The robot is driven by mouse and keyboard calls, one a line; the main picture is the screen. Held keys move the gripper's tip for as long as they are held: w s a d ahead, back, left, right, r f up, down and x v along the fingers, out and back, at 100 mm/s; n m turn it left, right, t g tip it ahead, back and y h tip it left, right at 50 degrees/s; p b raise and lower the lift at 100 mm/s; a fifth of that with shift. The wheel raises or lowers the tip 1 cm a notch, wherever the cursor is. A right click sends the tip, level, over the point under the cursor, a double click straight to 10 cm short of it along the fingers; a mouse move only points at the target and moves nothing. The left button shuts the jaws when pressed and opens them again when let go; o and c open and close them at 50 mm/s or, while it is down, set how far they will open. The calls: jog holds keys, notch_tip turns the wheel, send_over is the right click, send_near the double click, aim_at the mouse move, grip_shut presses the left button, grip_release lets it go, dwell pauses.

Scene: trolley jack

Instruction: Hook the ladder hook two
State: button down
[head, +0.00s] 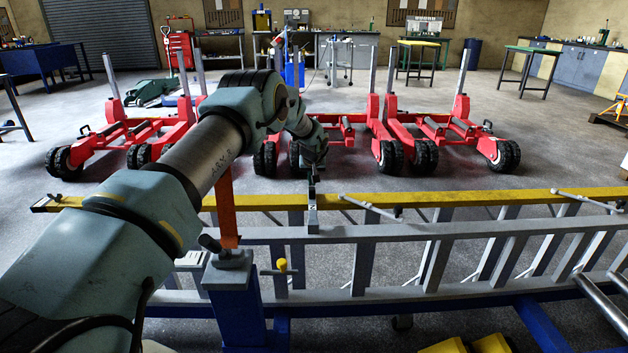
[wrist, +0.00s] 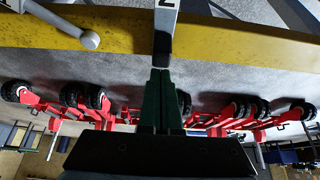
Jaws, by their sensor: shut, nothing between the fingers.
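The ladder (head: 420,232) lies on its side across the foreground, with a grey rail in front and a yellow rail (head: 450,197) behind. A narrow grey metal hook piece (head: 312,214) stands upright at the rails, in line with my gripper. In the wrist view this piece (wrist: 165,28) bears a dark mark like a "2". My gripper (head: 313,182) points down just above it. In the wrist view its dark green fingers (wrist: 161,70) are together, with their tips at the end of the piece. I cannot tell whether they touch it.
A blue post (head: 236,300) with an orange upright (head: 228,205) stands near my arm. Red wheeled trolleys (head: 430,130) stand behind. Open floor lies between.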

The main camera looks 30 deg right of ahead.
notch_tip(320, 180, up, 14)
jog(key=b, duration=0.1)
jog(key=shift+d+f, duration=0.2)
jog(key=shift+w, duration=0.1)
dwell(0.3)
